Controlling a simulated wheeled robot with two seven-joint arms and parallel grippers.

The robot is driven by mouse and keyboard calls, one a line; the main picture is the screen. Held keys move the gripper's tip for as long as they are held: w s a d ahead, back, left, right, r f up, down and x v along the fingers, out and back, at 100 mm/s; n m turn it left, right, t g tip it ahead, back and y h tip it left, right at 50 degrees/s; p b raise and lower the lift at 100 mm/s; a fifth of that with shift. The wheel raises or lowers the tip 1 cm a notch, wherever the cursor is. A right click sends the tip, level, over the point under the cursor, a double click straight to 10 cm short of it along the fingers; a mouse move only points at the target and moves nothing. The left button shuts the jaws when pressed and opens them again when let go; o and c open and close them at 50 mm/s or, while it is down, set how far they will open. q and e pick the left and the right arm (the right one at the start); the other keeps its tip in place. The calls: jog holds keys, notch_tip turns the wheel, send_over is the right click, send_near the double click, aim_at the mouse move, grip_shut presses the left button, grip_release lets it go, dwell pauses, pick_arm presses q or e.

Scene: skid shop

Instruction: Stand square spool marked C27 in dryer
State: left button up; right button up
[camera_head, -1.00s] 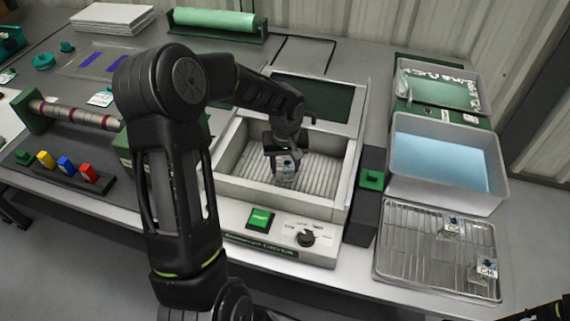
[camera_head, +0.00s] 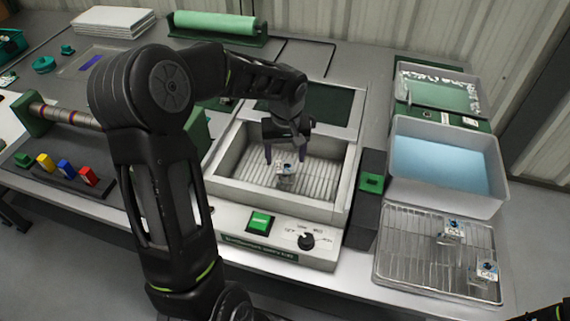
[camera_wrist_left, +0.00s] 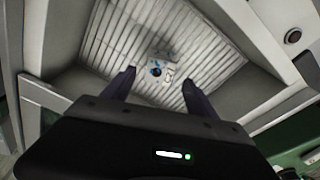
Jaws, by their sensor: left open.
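My left gripper (camera_head: 286,158) is open over the dryer (camera_head: 230,188), a pale box with a slatted floor and an open lid. A small clear spool with a white label (camera_head: 285,169) stands on the slats, between and below the fingertips. In the left wrist view the spool (camera_wrist_left: 160,70) shows beyond the two open fingers (camera_wrist_left: 158,85), apart from both. Its label is too small to read. Two similar labelled spools stand on the wire rack at right, one at its upper right (camera_head: 454,230) and one at its lower right (camera_head: 486,270). A bit of my right arm shows at the lower right corner; its gripper cannot be made out.
A grey tub of blue liquid (camera_head: 440,205) stands behind the wire rack (camera_head: 400,262). A dark block with a green top (camera_head: 371,182) stands between dryer and tub. A green button (camera_head: 260,222) and black knob (camera_head: 306,241) are on the dryer's front. Coloured pegs stand at left.

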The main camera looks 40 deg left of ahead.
aim_at(285, 170)
pick_arm(q)
notch_tip(285, 170, up, 6)
jog(key=shift+s+d, duration=0.2)
jog(key=shift+s, duration=0.1)
dwell(1.3)
